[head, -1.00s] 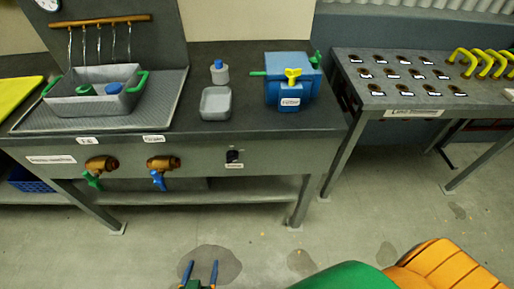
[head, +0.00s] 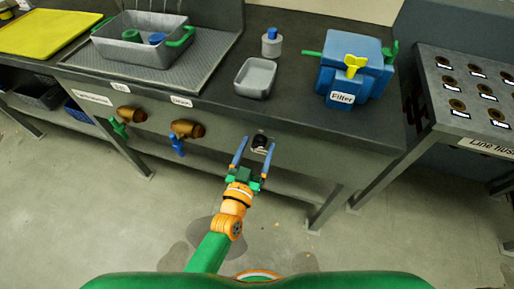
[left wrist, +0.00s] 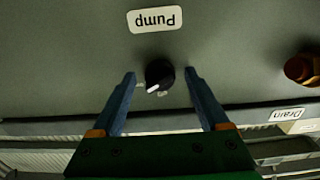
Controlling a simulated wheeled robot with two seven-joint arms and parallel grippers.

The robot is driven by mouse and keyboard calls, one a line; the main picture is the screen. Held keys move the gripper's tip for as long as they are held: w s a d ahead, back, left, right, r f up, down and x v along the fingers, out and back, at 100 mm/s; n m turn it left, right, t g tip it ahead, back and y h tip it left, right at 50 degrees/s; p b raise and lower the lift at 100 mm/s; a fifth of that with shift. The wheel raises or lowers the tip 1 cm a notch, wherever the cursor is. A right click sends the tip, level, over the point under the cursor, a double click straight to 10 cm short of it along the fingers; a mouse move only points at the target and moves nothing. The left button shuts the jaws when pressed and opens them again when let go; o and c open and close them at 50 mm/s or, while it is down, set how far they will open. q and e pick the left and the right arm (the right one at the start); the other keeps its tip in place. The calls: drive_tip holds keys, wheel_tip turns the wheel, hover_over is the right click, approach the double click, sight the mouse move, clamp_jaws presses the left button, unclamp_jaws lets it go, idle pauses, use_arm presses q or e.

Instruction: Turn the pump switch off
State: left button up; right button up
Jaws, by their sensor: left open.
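The pump switch is a round black knob with a white pointer mark on the front panel of the grey bench; it shows in the left wrist view (left wrist: 159,75) and in the head view (head: 259,147). A white "Pump" label (left wrist: 155,19) appears upside down beside it in the left wrist view. My left gripper (head: 253,158) is open in front of the panel, its blue fingers on either side of the knob in the picture. In the left wrist view the fingertips (left wrist: 160,76) flank the knob with gaps on both sides. My right gripper is not in view.
Two brass taps, one with a green handle (head: 119,129) and one with a blue handle (head: 178,146), stick out of the panel to the left. A grey tray (head: 256,76) and a blue filter box (head: 347,70) stand on the bench top above.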

use_arm(q)
clamp_jaws()
drive_tip(key=shift+n, duration=0.4)
drive_tip(key=n, duration=1.1)
drive_tip(key=shift+s, duration=0.1)
drive_tip(key=shift+d, duration=0.1)
idle(0.3)
unclamp_jaws()
